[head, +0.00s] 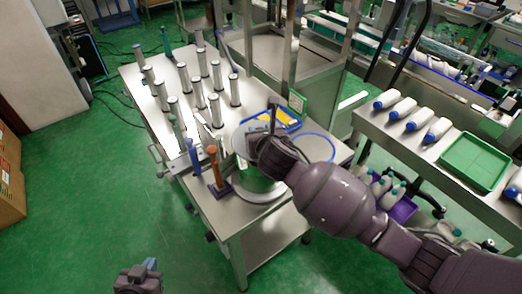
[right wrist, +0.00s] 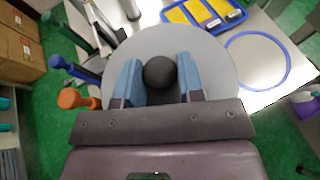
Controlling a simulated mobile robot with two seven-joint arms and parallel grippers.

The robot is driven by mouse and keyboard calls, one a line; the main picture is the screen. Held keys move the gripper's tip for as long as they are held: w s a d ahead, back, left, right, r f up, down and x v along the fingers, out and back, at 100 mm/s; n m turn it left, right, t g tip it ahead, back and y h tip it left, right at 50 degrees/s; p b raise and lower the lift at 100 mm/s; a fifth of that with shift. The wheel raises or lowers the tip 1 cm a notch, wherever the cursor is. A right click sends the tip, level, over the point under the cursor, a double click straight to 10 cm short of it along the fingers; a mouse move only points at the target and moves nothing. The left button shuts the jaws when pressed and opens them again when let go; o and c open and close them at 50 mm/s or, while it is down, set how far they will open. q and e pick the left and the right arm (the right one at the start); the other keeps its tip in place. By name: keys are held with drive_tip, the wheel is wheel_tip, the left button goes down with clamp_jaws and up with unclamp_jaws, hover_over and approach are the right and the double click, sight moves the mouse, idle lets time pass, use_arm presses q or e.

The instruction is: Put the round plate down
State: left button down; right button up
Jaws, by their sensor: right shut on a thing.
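The round plate (right wrist: 205,45) is a flat grey disc with a black ball knob (right wrist: 160,73) in its middle. My right gripper (right wrist: 160,80) is shut on this knob, its blue fingers on either side. In the head view the plate (head: 240,138) shows partly behind my right gripper (head: 266,138), over the near part of the steel table (head: 218,210). A round metal piece (head: 262,190) lies below it. The gap between plate and table cannot be judged. My left gripper (head: 142,276) is at the bottom left, away from the table; its opening is unclear.
An orange-handled tool (head: 213,165) and a blue-handled tool (head: 194,157) stand left of the plate. Several metal cylinders (head: 200,95) stand behind. A blue ring (head: 331,140) and a yellow-and-blue tray (head: 283,121) lie right and behind. A side table holds a green tray (head: 473,160).

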drive_tip(key=shift+f+b, duration=0.3)
drive_tip(key=shift+f, duration=2.95)
drive_tip(key=shift+f, duration=0.15)
drive_tip(key=o, duration=1)
drive_tip(key=shift+o, duration=0.2)
drive_tip(key=v, duration=1.2)
drive_tip(key=shift+p, duration=0.4)
